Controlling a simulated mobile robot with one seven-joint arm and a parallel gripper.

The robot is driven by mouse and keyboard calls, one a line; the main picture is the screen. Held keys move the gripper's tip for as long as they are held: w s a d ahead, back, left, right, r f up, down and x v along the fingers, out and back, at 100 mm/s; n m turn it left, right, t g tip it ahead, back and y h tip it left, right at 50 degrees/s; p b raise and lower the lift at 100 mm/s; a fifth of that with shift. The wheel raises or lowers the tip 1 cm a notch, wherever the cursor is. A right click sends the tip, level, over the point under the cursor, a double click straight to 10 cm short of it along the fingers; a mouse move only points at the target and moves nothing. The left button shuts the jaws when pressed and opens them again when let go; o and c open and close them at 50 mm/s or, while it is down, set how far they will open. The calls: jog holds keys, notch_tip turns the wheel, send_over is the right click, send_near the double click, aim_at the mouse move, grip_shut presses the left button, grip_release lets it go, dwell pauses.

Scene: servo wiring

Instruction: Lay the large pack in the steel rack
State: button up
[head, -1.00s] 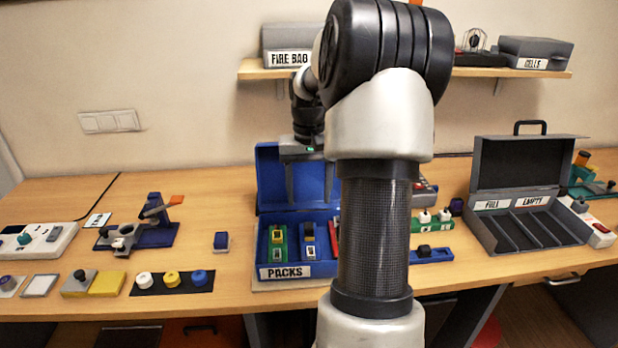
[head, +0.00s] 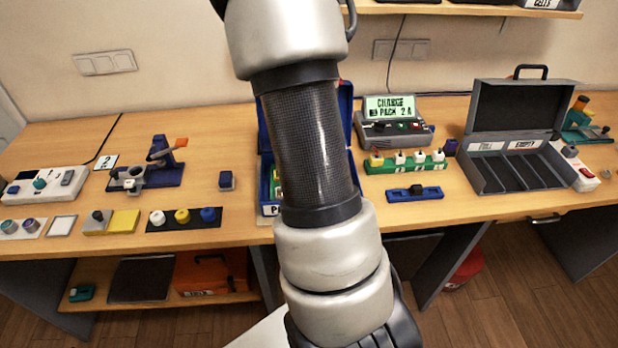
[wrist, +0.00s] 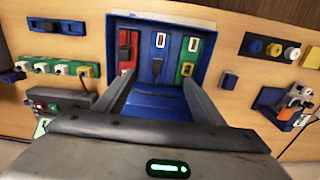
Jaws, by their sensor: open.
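The blue packs box (head: 265,150) stands open mid-bench, mostly hidden behind my arm in the head view. In the wrist view the box (wrist: 207,24) holds a red pack (wrist: 125,50), a dark blue pack (wrist: 157,66) and a green pack (wrist: 187,62) side by side. I cannot tell which is the large one. My gripper (wrist: 158,80) is open and empty, its fingers reaching over the box around the middle of the row. A grey case (head: 515,165) with slots and FULL and EMPTY labels stands open at the right; no other steel-looking rack is plain.
A charger with a lit display (head: 392,125), a green strip of knobs (head: 405,163) and a blue strip (head: 414,194) lie between box and case. A small blue block (head: 226,181) and a blue stand (head: 155,175) are left.

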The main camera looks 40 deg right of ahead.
notch_tip(320, 180, down, 11)
jog(key=shift+f, duration=0.1)
jog(key=shift+w+d+f+p, duration=0.1)
jog(key=shift+d+f+p, duration=0.1)
jog(key=shift+f, duration=1.2)
jog(key=shift+d+f+p, duration=0.2)
jog(key=shift+f, duration=1.2)
jog(key=shift+r, duration=0.1)
grip_shut()
